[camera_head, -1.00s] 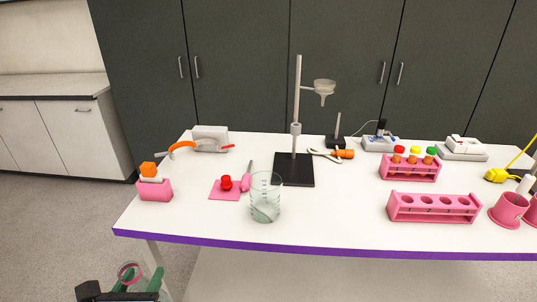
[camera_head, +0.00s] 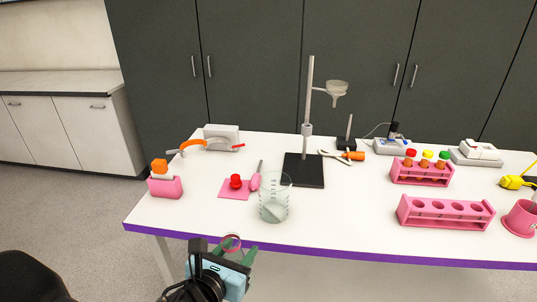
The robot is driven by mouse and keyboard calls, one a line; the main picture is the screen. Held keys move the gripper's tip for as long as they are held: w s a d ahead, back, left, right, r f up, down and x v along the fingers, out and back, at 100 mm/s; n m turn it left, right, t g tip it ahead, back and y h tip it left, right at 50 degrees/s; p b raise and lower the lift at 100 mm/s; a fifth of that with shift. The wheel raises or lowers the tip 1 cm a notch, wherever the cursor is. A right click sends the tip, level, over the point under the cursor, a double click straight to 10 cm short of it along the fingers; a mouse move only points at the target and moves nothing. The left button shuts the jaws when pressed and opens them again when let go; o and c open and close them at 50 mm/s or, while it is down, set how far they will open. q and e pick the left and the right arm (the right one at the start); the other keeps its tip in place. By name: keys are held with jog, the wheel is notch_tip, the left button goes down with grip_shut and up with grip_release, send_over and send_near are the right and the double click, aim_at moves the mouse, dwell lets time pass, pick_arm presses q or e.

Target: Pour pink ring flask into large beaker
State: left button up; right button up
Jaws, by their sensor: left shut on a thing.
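The large beaker (camera_head: 274,198) is clear with graduation marks and stands upright near the front edge of the table. My left gripper (camera_head: 234,251) is at the bottom of the head view, just in front of the table's front edge. It is shut on the pink ring flask (camera_head: 231,242), whose pink ring shows between the green fingertips. The flask's body is mostly hidden by the gripper, so its contents cannot be seen. The flask is apart from the beaker, to its lower left. My right gripper is not in view.
On the table (camera_head: 330,235), a pink mat (camera_head: 234,192) with a red-topped item and a pink-handled tool lies left of the beaker. A stand (camera_head: 304,175) with a funnel (camera_head: 337,88) rises behind it. Pink racks (camera_head: 445,214) stand at the right. The table's front left is clear.

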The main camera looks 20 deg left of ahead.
pick_arm(q)
jog(key=shift+w+a+r, duration=0.1)
jog(key=shift+w+a, duration=0.2)
jog(key=w+a+r+m+h, duration=0.1)
jog(key=w+a, duration=0.3)
jog(key=a, duration=0.1)
jog(key=shift+a+r+m+t, duration=0.15)
jog(key=shift+r+m+t, duration=0.1)
jog(key=shift+m+t, duration=0.05)
jog(key=w+a+r, duration=0.1)
jog(key=a, duration=0.1)
jog(key=w+a+r+m+h, duration=0.1)
jog(key=r, duration=0.1)
jog(key=w+a+r+h, duration=0.1)
jog(key=a, duration=0.1)
jog(key=shift+w+a+r+m, duration=0.25)
jog(key=shift+a+m, duration=0.05)
jog(key=shift+c, duration=0.2)
jog(key=w+a+r+m+h, duration=0.1)
jog(key=a+r, duration=0.2)
jog(key=r, duration=0.4)
jog(key=w+a+r+m+h, duration=0.1)
jog(key=w+a+r+h, duration=0.1)
jog(key=r, duration=0.5)
jog(key=shift+w+a+m+h, duration=0.3)
jog(key=shift+a+m, duration=0.1)
jog(key=shift+a, duration=0.25)
jog(key=shift+r, duration=0.3)
jog(key=shift+r, duration=0.35)
